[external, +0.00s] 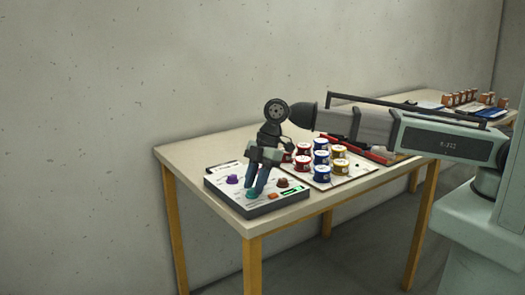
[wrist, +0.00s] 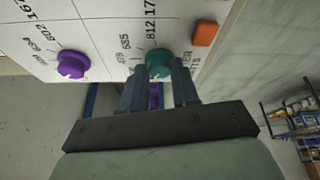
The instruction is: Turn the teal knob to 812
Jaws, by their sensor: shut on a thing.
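The control panel (external: 226,198) lies on the near end of the table. My gripper (external: 254,186) reaches down onto it from above. In the wrist view the teal knob (wrist: 158,62) sits between the two fingertips of my gripper (wrist: 159,70), which is shut on its sides. Printed numbers ring the knob; 812 stands just above it in that view, with 695 and 479 to its left. The knob's pointer is too small to make out, so its setting cannot be told. In the external view the teal knob (external: 252,193) is partly hidden by my fingers.
A purple knob (wrist: 72,64) with its own numbers is left of the teal one. An orange button (wrist: 205,33) is close on the right. The panel also has a brown knob (external: 283,182) and a green display (external: 293,190). Several colored tins (external: 321,157) stand on a board beside it.

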